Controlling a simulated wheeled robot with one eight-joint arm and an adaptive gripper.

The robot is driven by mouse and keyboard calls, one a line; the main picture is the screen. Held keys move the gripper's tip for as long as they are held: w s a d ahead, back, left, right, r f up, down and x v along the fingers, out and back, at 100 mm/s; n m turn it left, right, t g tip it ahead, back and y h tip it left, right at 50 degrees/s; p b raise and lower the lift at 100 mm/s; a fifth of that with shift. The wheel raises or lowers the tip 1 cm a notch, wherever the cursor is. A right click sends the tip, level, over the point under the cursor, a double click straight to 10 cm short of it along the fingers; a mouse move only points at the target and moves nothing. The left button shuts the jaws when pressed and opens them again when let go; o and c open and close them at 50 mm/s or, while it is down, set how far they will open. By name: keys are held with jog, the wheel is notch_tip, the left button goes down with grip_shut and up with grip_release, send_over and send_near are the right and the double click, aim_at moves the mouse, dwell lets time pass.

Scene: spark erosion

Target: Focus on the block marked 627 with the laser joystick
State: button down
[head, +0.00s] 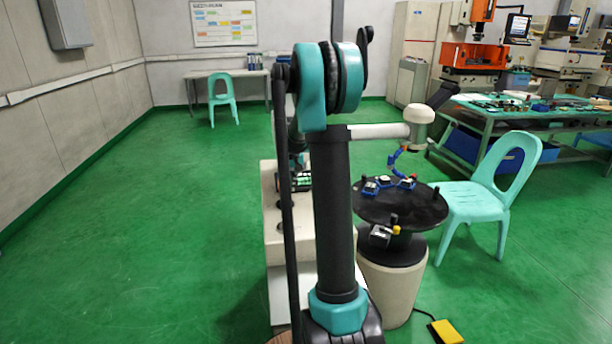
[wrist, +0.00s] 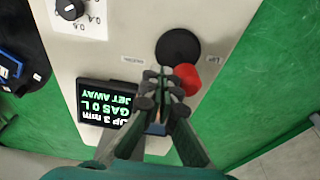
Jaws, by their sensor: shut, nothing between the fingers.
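In the wrist view my gripper (wrist: 160,76) is shut and empty. Its fingertips are over the pale console (wrist: 120,40), just left of a red ball-like knob (wrist: 187,79) and below a round black disc (wrist: 178,47). I cannot tell whether the fingers touch the red knob, or which of these is the joystick. In the head view small blocks in blue holders (head: 370,187) sit on the black round table (head: 415,209); no number is readable. My arm hides the gripper there.
A dial (wrist: 70,9) is on the console. A turquoise chair (head: 470,196) and a yellow pedal (head: 446,332) stand right. Green floor (head: 140,220) is clear to the left.

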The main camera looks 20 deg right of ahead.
jog(key=shift+s+d, duration=0.15)
jog(key=shift+d, duration=0.55)
notch_tip(320, 180, up, 7)
dwell(0.5)
jog(key=s+a+f, duration=0.4)
jog(key=s, duration=0.7)
jog(key=s+a+f+n+t, duration=0.1)
jog(key=s+a+f, duration=0.4)
jog(key=s, duration=0.7)
jog(key=s+a+f+n+t, duration=0.1)
jog(key=s+a+f, duration=0.3)
jog(key=s, duration=0.8)
jog(key=shift+s+a+f, duration=0.2)
jog(key=shift+s, duration=0.05)
jog(key=shift+w+r, duration=0.1)
